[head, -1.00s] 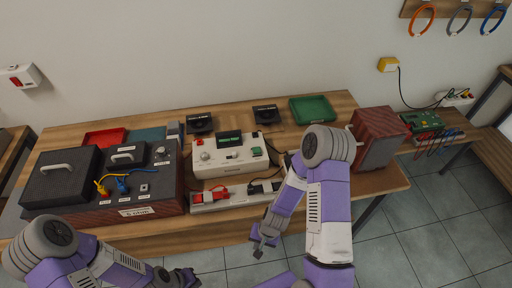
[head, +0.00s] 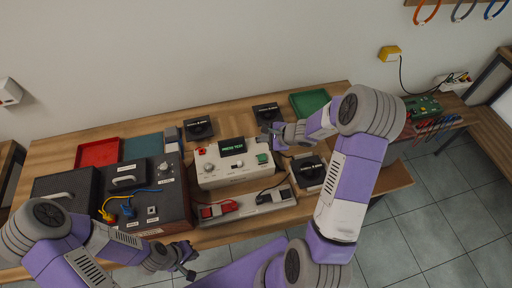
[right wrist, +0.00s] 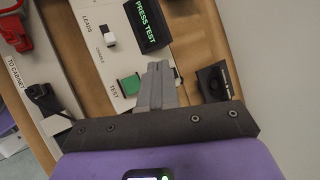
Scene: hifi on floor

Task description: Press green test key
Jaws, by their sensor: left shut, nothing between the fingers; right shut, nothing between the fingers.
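The green test key (head: 262,158) is on the right end of the white test box (head: 222,171). In the right wrist view the key (right wrist: 131,85) sits by the label TEST. The box's display (head: 232,145) reads PRESS TEST in green, and it also shows in the right wrist view (right wrist: 148,22). My right gripper (head: 268,131) is shut and empty, above the box's right end. In the right wrist view its fingertips (right wrist: 160,70) appear just beside the key; whether they touch it I cannot tell. My left gripper (head: 190,262) is shut and empty in front of the table's near edge.
A strip (head: 245,204) with red and black plugs lies in front of the box. A dark case (head: 160,202) with cables stands left. Black devices (head: 198,128) sit behind, and another (head: 307,172) stands right. Red (head: 98,152) and green (head: 312,103) trays lie on the table.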

